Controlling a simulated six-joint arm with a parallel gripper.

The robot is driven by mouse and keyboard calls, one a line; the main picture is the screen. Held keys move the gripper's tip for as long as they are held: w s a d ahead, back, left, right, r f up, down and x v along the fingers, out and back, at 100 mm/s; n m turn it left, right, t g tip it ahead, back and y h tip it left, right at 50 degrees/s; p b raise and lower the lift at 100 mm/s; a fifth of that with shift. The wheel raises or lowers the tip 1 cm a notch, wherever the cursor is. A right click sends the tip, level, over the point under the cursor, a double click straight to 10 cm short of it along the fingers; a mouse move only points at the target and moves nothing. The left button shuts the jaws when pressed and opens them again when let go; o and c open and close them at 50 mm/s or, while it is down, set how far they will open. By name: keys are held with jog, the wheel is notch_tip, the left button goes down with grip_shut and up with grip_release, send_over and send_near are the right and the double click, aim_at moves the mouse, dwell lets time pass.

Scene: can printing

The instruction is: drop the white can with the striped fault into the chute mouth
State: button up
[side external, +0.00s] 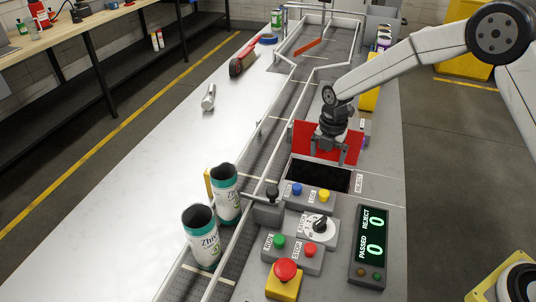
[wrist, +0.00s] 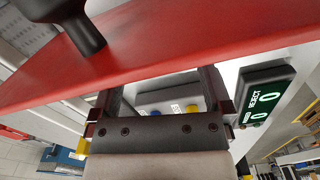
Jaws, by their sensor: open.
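Two white cans with teal bands and dark open tops stand at the near end of the conveyor: a front can (side external: 203,240) and one just behind it (side external: 226,200). Both show printed lettering; I cannot make out a striped fault on either. The chute mouth (side external: 318,175) is a dark rectangular opening right of the conveyor, with a raised red lid (side external: 299,140) at its far edge. My gripper (side external: 328,147) is at this lid, away from the cans. In the wrist view my gripper (wrist: 158,88) is open, with the red lid (wrist: 165,55) crossing close at its fingers; contact is unclear.
A control panel with buttons and a dial (side external: 320,226), a red stop button (side external: 285,271) and a counter display (side external: 372,235) reading 0 and 0 stand near the chute. Conveyor rails (side external: 275,150) run alongside. The white table to the left is mostly clear.

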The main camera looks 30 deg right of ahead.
notch_tip(320, 180, up, 6)
jog(key=shift+r, duration=0.15)
dwell(0.3)
jog(key=shift+s, duration=0.1)
dwell(0.3)
jog(key=s+d+m+t, duration=0.1)
jog(key=s+d+m, duration=0.1)
jog(key=s+m, duration=0.9)
jog(key=s+d+m+t, duration=0.1)
jog(key=s+d+m, duration=0.2)
jog(key=s+m, duration=0.8)
jog(key=m, duration=0.2)
jog(key=shift+m+t, duration=0.3)
jog(key=shift+d+r, duration=0.1)
